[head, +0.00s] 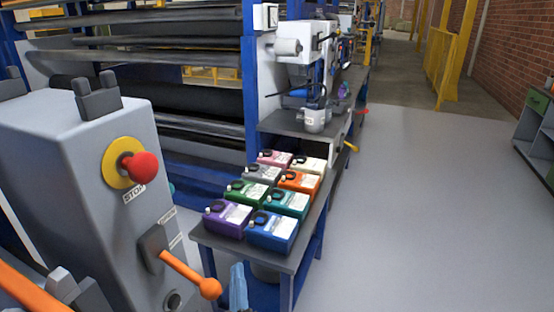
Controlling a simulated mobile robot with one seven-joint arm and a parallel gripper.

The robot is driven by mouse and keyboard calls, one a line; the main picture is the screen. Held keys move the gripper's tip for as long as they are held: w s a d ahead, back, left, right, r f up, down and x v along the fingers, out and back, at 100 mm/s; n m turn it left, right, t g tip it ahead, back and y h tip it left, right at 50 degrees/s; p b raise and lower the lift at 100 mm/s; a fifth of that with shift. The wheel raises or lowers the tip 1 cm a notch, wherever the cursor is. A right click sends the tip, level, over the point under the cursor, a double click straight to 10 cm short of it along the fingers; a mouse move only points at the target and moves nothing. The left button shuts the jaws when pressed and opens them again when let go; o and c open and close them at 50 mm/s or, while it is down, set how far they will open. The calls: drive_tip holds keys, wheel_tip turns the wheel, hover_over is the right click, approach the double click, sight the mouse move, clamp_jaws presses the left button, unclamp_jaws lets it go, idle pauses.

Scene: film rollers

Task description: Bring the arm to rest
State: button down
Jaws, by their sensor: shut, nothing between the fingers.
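My gripper does not show in the head view, so its pose and what is around it cannot be seen. In front of me on the left stands a grey control box (75,190). It has a red stop button (139,167) on a yellow ring and a lever with an orange handle (185,271) reaching down to the right.
A dark-topped bench (216,249) carries several coloured canisters (271,231) in two rows. Behind it are a white machine (303,45) and a pale mug-like container (315,120). Large dark rollers (170,60) fill the back left. Grey floor (430,210) is clear at right.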

drive_tip(key=d+r+m+h, duration=0.3)
drive_tip(key=d+r+m, duration=0.2)
drive_tip(key=r, duration=0.5)
drive_tip(key=d+r+m+h, duration=0.2)
drive_tip(key=d+r+m, duration=0.25)
drive_tip(key=r, duration=0.45)
drive_tip(key=s+r+t+p, duration=0.2)
drive_tip(key=s+r, duration=0.3)
drive_tip(key=r, duration=0.7)
drive_tip(key=s+r+t+y+p, duration=0.1)
drive_tip(key=s+r, duration=0.4)
drive_tip(key=r, duration=0.8)
drive_tip(key=s+r+t+p, duration=0.3)
drive_tip(key=s+r+t, duration=0.2)
drive_tip(key=r, duration=0.7)
drive_tip(key=shift+s+a+r+t+p, duration=0.15)
drive_tip(key=shift+s+a+t+p, duration=0.05)
drive_tip(key=shift+s+t+p, duration=0.2)
drive_tip(key=shift+a+y, duration=0.15)
drive_tip(key=shift+y, duration=0.25)
